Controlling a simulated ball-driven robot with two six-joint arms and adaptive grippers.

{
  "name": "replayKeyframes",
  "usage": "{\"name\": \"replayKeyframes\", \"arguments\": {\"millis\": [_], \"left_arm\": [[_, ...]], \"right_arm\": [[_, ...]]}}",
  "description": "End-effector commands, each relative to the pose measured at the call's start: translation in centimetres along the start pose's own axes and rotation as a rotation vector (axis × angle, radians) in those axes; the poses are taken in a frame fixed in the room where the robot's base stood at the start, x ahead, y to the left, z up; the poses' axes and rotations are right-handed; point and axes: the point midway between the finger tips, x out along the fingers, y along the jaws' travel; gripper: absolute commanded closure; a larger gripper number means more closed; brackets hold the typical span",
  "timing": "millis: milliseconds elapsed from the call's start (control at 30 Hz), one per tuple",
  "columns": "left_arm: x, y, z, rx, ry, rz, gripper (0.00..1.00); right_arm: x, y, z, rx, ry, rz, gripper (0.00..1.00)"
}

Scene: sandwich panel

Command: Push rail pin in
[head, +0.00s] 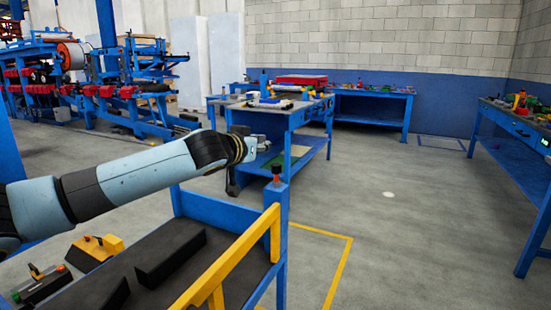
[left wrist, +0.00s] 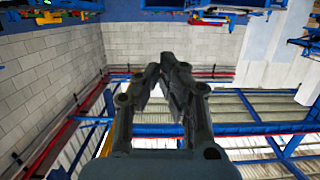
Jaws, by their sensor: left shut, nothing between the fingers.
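How deep the pin sits in the post is too small to tell. The pin is not seen in the left wrist view. My right gripper is not in view.
A yellow rail (head: 235,258) slopes down from the post's near side. A blue workbench (head: 290,118) with parts on it stands beyond, and another bench (head: 515,125) is at the right. The grey floor (head: 420,215) between them is clear.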

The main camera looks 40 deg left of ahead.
Motion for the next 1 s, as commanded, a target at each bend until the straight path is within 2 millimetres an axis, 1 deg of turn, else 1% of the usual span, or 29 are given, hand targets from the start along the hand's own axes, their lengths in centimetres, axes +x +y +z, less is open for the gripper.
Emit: {"name": "replayKeyframes", "arguments": {"millis": [33,133,400,433,500,633,800,1000], "left_arm": [[1.0,0.1,0.0,-0.007,0.002,-0.001,1.0],[3.0,0.1,0.0,-0.009,0.002,-0.001,1.0],[8.7,0.1,0.0,-0.006,0.001,0.0,1.0],[8.7,0.1,0.9,-0.003,-0.003,0.0,1.0],[8.9,0.1,2.0,-0.001,-0.003,0.001,1.0],[9.2,0.1,3.3,-0.001,-0.001,0.001,1.0],[9.3,0.1,3.9,-0.001,0.0,0.002,1.0],[9.3,0.1,3.9,0.0,0.0,0.002,1.0]], "right_arm": [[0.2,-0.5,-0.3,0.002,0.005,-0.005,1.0],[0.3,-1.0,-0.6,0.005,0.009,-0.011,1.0],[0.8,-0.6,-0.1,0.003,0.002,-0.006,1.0],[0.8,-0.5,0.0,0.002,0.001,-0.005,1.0],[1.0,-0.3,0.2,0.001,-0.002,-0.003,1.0],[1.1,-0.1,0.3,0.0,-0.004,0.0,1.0],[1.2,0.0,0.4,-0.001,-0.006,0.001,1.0],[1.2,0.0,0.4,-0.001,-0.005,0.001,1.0]]}}
